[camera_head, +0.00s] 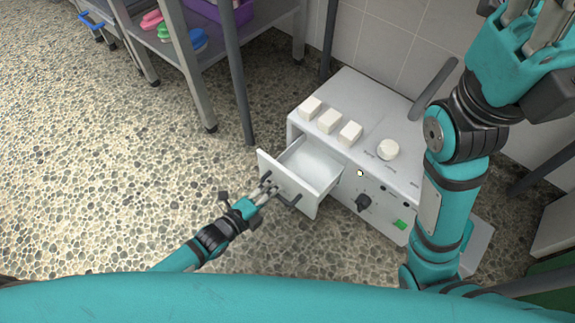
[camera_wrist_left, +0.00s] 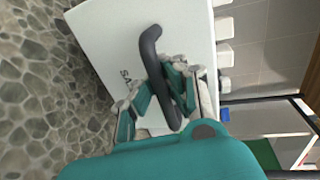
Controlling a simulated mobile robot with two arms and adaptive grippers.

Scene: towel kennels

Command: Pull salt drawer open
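The salt drawer (camera_head: 285,187) is a white drawer pulled well out of the left part of a white appliance (camera_head: 350,100). Its visible inside looks empty. A dark bar handle (camera_head: 293,201) is on its front; this curved handle (camera_wrist_left: 150,42) and part of a label also show in the left wrist view. My left gripper (camera_head: 268,190) is at the handle, its fingers (camera_wrist_left: 165,85) on both sides and closed around it. My right gripper (camera_head: 530,18) is raised at the upper right, away from the drawer, with its fingertips cut off by the frame edge.
Several white blocks (camera_head: 329,120) and a round white piece (camera_head: 388,149) are on the appliance top. A dark knob (camera_head: 363,202) is on its front. A metal shelf rack (camera_head: 185,50) with a purple crate (camera_head: 222,10) stands at upper left. The pebbled floor at left is clear.

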